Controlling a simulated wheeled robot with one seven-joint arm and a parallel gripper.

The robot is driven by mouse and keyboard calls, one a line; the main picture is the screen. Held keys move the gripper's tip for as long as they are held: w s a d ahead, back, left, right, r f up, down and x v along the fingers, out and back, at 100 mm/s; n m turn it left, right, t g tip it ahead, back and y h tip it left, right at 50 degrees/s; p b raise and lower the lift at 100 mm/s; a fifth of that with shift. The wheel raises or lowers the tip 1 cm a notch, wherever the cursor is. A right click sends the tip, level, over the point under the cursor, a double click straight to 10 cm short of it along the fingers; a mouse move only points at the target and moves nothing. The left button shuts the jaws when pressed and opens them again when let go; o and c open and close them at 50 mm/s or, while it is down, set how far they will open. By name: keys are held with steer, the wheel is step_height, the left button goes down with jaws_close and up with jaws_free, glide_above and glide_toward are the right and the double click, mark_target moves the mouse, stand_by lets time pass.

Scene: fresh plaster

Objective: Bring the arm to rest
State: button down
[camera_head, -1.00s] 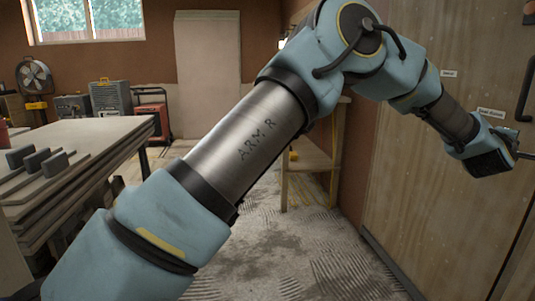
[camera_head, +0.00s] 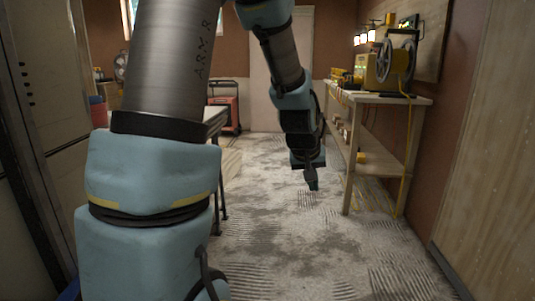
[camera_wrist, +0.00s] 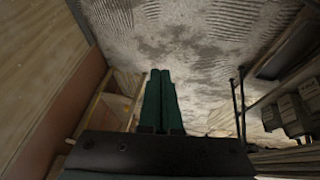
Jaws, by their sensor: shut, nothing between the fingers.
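My gripper (camera_head: 313,185) hangs at the end of my arm in the head view, pointing down over the floor, left of the workbench. In the wrist view its two green fingers (camera_wrist: 160,75) lie side by side, closed together with nothing between them. My arm bends over from the upper left and comes down in the middle of the head view. The gripper touches nothing that I can see.
A wooden workbench (camera_head: 385,96) with a yellow machine (camera_head: 378,68) stands at the right. A wooden panel (camera_head: 485,150) is at the far right edge. The trowel-marked floor (camera_head: 300,235) is clear. A red-framed unit (camera_head: 224,105) stands at the back.

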steer(key=s+a+f+g+y, duration=0.1)
steer(key=s+a+g, duration=0.1)
steer(key=s+a, duration=0.55)
steer(key=s+a+f+g+y, duration=0.15)
steer(key=s+a, duration=0.25)
steer(key=a, duration=0.7)
step_height(320, 180, up, 22)
steer(key=a+p, duration=0.1)
steer(key=p, duration=2.1)
steer(key=shift+s+n, duration=0.4)
